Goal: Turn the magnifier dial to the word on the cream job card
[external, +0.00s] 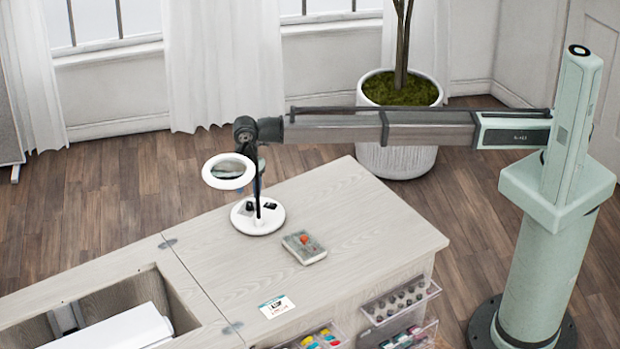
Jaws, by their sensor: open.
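A white magnifier lamp (229,171) with a ring head stands on a round white base (257,222) on the cabinet top. Small dark parts show on the base; I cannot make out the dial or its words. A small pale card (277,306) with a teal band and red print lies flat near the front edge; its word is too small to read. My gripper (258,178) points down beside the magnifier's ring, above the base. It is open, dark and partly merged with the lamp stem in this view. I cannot tell whether it touches the lamp.
A grey box with a red knob (304,247) sits right of the base. A recess at left holds a white machine (125,329). Clear drawers (401,299) with small items stick out at the front. A potted plant (399,130) stands behind. The cabinet top's right part is clear.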

